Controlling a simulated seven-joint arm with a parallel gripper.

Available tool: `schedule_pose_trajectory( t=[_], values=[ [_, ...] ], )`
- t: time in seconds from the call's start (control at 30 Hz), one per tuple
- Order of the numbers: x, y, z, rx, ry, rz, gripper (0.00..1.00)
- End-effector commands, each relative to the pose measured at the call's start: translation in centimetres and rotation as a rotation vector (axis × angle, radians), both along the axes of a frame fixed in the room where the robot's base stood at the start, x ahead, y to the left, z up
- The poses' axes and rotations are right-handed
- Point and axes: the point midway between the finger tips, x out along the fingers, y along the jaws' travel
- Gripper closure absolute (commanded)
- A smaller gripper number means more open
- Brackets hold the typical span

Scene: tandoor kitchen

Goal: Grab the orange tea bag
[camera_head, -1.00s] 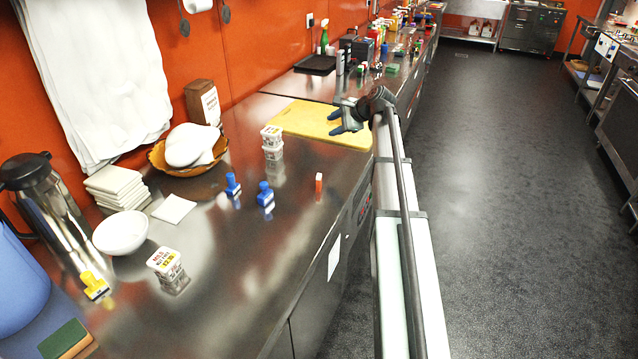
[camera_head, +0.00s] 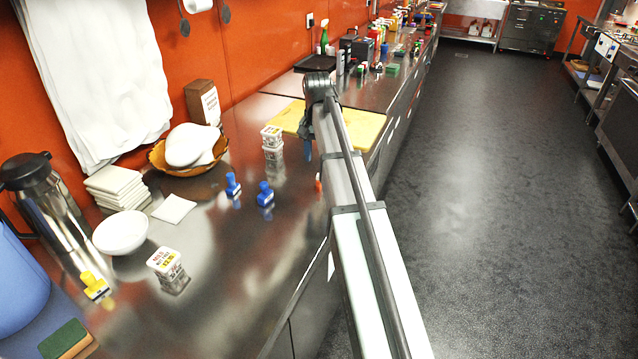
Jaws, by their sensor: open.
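The small orange and white item (camera_head: 318,184), which looks like the orange tea bag, stands on the steel counter (camera_head: 235,265) near its front edge. My arm hides most of it, and only a sliver of orange shows. My gripper (camera_head: 307,152) points down beyond it, over the counter by the near edge of the yellow board. My gripper is open, with its blue fingertips partly covered by my arm. No contact between it and the tea bag shows.
A yellow cutting board (camera_head: 365,130) lies behind my gripper. The middle front of the counter is clear.

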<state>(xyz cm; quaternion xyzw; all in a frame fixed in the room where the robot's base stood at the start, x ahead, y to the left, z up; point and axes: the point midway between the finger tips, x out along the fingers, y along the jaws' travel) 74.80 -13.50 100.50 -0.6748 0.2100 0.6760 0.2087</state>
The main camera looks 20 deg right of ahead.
Motion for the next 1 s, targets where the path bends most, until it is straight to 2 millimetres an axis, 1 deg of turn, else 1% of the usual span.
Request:
schedule_pose_trajectory(
  t=[0.03, 0.1, 0.2, 0.57, 0.9, 1.0],
  values=[
    [-0.1, 0.0, -0.9, 0.001, 0.001, 0.000, 0.54],
    [-0.1, 0.0, -1.9, 0.001, 0.001, -0.001, 0.54],
    [0.0, 0.0, -2.8, 0.001, -0.001, -0.001, 0.54],
    [0.1, -0.2, -4.4, 0.002, -0.001, -0.001, 0.54],
    [0.3, -0.5, -8.3, 0.002, -0.001, -0.001, 0.54],
    [0.3, -0.5, -8.8, 0.002, -0.001, -0.001, 0.54]
  ],
)
